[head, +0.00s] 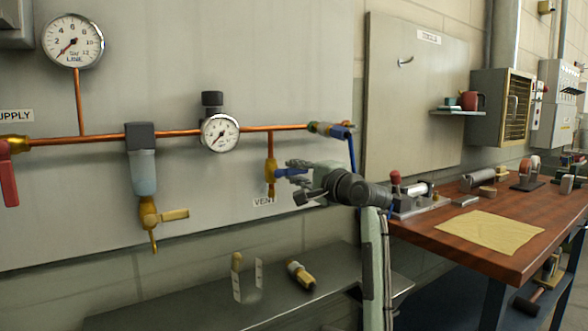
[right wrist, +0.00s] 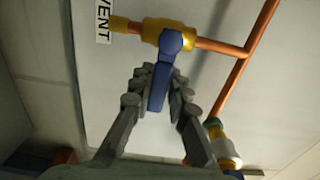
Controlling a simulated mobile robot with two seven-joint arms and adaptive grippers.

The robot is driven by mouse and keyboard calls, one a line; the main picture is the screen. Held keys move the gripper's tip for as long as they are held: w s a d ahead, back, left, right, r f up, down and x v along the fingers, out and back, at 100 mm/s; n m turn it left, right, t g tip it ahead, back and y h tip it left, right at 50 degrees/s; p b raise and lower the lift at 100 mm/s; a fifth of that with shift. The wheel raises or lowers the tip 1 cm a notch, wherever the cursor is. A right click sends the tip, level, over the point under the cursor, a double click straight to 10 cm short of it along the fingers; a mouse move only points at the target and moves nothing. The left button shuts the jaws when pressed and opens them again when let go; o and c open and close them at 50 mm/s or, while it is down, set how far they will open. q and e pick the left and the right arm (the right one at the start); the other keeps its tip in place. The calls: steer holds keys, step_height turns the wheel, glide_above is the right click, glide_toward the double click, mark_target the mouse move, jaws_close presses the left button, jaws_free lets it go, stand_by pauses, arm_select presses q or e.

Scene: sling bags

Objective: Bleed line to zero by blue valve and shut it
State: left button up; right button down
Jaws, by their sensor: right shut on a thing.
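The blue valve is a brass vent valve (head: 270,178) on a short copper drop pipe above the VENT label (head: 264,202). Its blue handle (right wrist: 158,88) stands crosswise to the pipe and points right in the head view. My right gripper (head: 299,171) is shut on this handle, with a finger on each side in the right wrist view (right wrist: 161,78). The line gauge (head: 72,41) at upper left has its needle at lower left, by the zero end. A smaller gauge (head: 220,133) on the regulator also has its needle at lower left. My left gripper is not in view.
A red supply lever (head: 8,180) hangs at the far left. A filter bowl (head: 144,172) with a brass drain hangs mid-line. A blue-sleeved hose coupling (head: 328,130) sits just above my right gripper. Below is a metal shelf with a loose fitting (head: 300,275); a wooden workbench (head: 430,248) stands right.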

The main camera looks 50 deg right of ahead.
steer(key=shift+f, duration=0.1)
steer(key=c, duration=1.4)
jaws_free()
steer(key=shift+c, duration=0.2)
steer(key=v, duration=1.2)
